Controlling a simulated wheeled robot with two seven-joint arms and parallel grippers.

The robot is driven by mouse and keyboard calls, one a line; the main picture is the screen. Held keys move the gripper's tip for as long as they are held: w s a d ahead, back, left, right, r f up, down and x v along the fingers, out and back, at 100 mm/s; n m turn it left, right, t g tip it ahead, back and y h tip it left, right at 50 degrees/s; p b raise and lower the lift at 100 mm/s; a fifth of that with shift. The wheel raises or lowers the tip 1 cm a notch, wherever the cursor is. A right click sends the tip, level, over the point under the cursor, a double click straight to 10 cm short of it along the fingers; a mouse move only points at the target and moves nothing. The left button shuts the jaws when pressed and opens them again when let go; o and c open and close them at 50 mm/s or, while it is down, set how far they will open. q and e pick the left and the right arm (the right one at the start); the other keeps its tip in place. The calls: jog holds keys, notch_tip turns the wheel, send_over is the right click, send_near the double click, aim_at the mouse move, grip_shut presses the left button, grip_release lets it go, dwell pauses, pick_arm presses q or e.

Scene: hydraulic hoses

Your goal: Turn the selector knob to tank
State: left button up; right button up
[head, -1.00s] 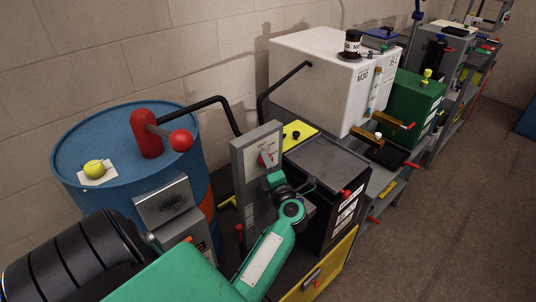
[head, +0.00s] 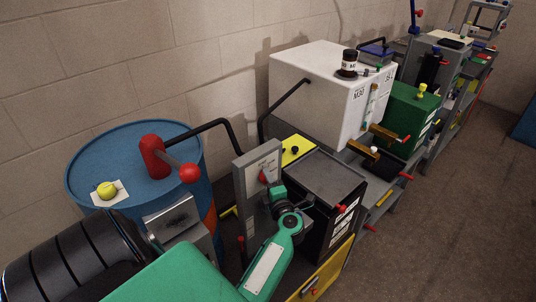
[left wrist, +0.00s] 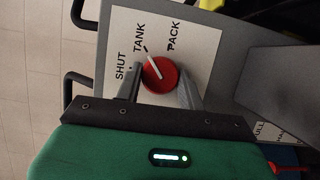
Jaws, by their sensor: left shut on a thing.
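The selector knob (left wrist: 160,77) is red with a white pointer line, on a pale plate lettered SHUT, TANK and PACK. In the left wrist view the pointer slants up and left, toward the TANK label (left wrist: 140,38). My left gripper (left wrist: 160,82) is shut on the knob, with one finger on each side of it. In the head view the grey selector panel (head: 246,207) stands upright, and my left gripper (head: 268,184) is at its face, partly covering the knob. My right gripper is not in view.
A blue drum (head: 90,160) with a red-handled pump (head: 153,157) stands left of the panel. A dark battery-like box (head: 325,180) stands close on the right. A white tank (head: 310,90) is behind. Open floor lies at the right.

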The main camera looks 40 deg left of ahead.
pick_arm(q)
jog(key=shift+f, duration=0.15)
jog(key=o, duration=1)
jog(key=shift+d, duration=0.1)
